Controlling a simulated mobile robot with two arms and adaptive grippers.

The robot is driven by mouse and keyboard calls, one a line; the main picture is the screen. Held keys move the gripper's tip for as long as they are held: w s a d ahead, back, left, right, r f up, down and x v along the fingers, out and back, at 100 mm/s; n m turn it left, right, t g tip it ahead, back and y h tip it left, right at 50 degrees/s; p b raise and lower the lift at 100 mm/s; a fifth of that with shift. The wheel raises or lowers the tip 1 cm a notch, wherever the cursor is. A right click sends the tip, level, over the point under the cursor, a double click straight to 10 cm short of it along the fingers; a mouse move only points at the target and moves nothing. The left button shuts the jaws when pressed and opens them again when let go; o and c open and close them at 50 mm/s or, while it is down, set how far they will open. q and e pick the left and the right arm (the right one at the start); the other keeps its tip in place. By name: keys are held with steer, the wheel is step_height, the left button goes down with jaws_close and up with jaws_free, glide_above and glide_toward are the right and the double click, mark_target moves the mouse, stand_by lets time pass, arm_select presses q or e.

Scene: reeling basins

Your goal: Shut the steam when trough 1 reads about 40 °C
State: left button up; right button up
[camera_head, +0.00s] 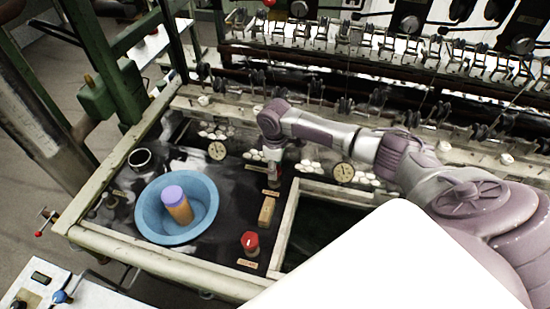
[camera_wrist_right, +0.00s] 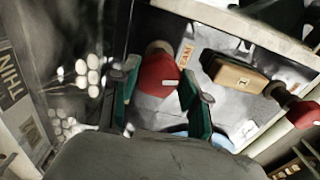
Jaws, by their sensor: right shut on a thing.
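My right gripper (camera_head: 272,168) reaches down over the dark trough top. In the right wrist view its two fingers (camera_wrist_right: 158,100) stand either side of a red knob (camera_wrist_right: 158,74), shut on it. A partly hidden label reading like "STEAM" (camera_wrist_right: 185,57) lies beside this knob. A wooden block (camera_head: 266,212) marked 1 (camera_wrist_right: 240,78) stands in front of the gripper. My left gripper is not in view.
A second red knob (camera_head: 250,243) stands near the front edge. Another dial (camera_head: 344,172) is to the right. Reeling machinery (camera_head: 380,90) runs along the back.

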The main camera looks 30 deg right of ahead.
steer(key=shift+a+m+p, duration=0.1)
steer(key=shift+m+p, duration=1.1)
steer(key=shift+m, duration=0.2)
steer(key=o, duration=1.1)
steer(key=shift+o, duration=0.2)
steer(key=shift+r, duration=0.1)
step_height(320, 180, up, 12)
